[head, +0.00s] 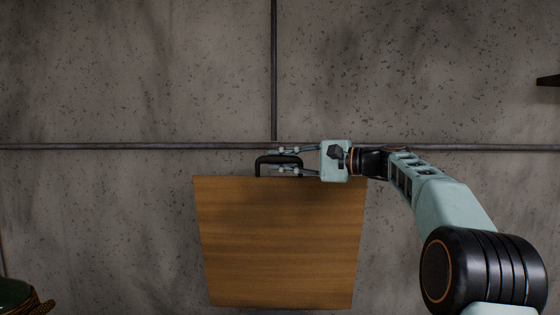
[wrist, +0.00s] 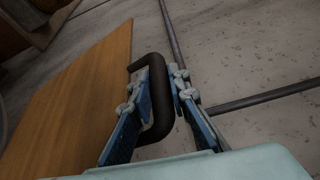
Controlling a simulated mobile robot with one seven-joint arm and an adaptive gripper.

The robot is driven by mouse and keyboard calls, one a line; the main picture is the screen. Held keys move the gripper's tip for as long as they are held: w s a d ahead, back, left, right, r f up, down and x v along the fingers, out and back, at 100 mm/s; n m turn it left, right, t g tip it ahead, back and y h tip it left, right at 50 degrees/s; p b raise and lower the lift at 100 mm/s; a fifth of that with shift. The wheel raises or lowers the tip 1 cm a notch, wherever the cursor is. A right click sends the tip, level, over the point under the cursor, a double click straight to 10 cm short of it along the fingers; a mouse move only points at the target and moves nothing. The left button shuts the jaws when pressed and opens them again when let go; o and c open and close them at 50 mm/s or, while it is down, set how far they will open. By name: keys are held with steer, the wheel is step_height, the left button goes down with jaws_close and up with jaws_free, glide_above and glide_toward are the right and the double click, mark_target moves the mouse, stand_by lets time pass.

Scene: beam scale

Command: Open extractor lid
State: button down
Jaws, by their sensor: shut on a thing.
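The lid (head: 280,245) is a flat wooden panel, seen broad face on in the head view, with a black bar handle (head: 259,165) at its top edge. In the wrist view the lid (wrist: 82,95) lies at the left, and the handle (wrist: 146,61) sticks out from its edge. My gripper (head: 282,160) reaches in from the right, its fingers on either side of the handle's bar. In the wrist view my gripper (wrist: 167,80) is shut on that bar. The extractor body under or behind the lid cannot be made out.
Grey speckled concrete (head: 130,90) with dark seams surrounds the lid. A dark green rounded object (head: 15,293) shows at the lower left corner, and a dark ledge (head: 549,81) at the right edge. The area beside the lid looks clear.

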steer(key=c, duration=1.8)
jaws_free()
steer(key=shift+d, duration=0.1)
steer(key=v, duration=1.2)
